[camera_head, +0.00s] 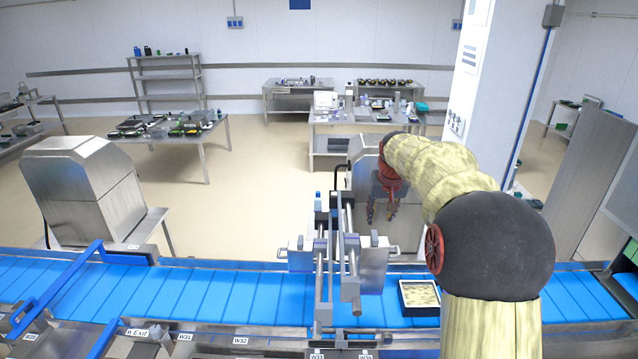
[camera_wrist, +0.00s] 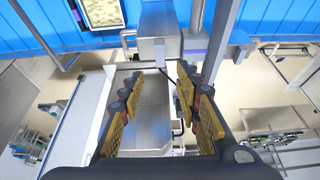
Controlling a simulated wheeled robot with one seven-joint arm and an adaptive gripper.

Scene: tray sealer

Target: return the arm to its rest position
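My arm reaches from the lower right of the head view out over the blue conveyor. My gripper (camera_head: 382,212) hangs beyond the conveyor, in front of a steel housing (camera_head: 361,170), with its fingers pointing down. In the wrist view my gripper (camera_wrist: 160,85) has its two yellow-padded fingers spread apart, with nothing between them. A dark-rimmed tray (camera_head: 403,299) with pale yellowish contents sits on the conveyor belt, apart from the gripper. It also shows at the top of the wrist view (camera_wrist: 86,22).
The blue conveyor (camera_head: 190,295) runs across the front. A steel frame with rods (camera_head: 320,255) stands over it, left of my arm. A white column (camera_head: 485,90) rises close behind my arm. Open floor (camera_head: 255,190) lies beyond the conveyor, with a steel table (camera_head: 205,150) further back.

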